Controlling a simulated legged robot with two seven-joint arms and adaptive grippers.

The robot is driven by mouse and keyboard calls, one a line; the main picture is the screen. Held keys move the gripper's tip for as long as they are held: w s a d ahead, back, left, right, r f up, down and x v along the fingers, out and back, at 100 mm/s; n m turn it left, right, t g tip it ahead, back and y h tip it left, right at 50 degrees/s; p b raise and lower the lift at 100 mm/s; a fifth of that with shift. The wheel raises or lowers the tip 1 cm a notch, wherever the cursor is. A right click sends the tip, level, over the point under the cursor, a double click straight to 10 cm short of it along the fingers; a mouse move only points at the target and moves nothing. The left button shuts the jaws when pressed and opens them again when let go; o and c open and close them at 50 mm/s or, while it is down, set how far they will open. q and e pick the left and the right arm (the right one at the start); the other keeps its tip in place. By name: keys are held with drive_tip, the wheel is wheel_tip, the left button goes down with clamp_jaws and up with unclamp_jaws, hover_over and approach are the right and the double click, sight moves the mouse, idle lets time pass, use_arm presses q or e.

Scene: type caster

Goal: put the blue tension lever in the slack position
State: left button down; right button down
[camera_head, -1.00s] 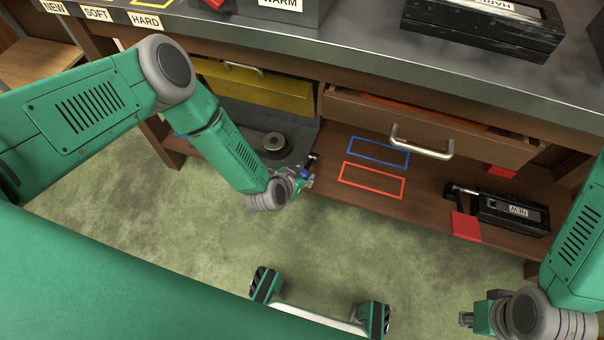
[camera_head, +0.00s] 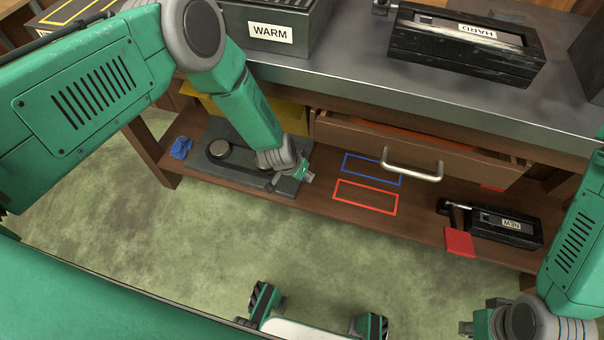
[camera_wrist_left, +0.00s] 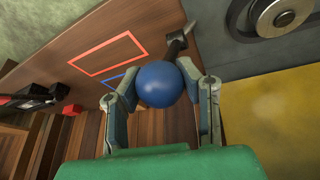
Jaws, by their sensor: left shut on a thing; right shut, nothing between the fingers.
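The blue tension lever shows in the left wrist view as a round blue knob (camera_wrist_left: 159,84) with a dark arm (camera_wrist_left: 178,42) behind it. My left gripper (camera_wrist_left: 160,78) has its fingers on both sides of the knob and is shut on it. In the head view my left gripper (camera_head: 307,178) is at the right end of the grey base plate (camera_head: 240,186) on the low shelf; the knob is hidden there. My right gripper (camera_head: 468,327) is low at the right, shut and empty, away from the lever.
Blue (camera_head: 372,156) and red (camera_head: 338,196) outlines mark the shelf to the right. A partly open drawer with a metal handle (camera_head: 412,174) hangs above. A black NEW box (camera_head: 500,226) and red block (camera_head: 459,243) are farther right. A small blue object (camera_head: 181,147) lies at the left.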

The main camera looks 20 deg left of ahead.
use_arm(q)
drive_tip(key=shift+w+r, duration=0.15)
drive_tip(key=shift+w, duration=0.15)
drive_tip(key=c, duration=1.1)
unclamp_jaws()
drive_tip(key=shift+c, duration=0.2)
drive_tip(key=shift+o, duration=0.6)
drive_tip(key=shift+s, duration=0.1)
drive_tip(key=v, duration=1.1)
drive_tip(key=shift+s+a+r, duration=0.15)
drive_tip(key=shift+s+r, duration=0.1)
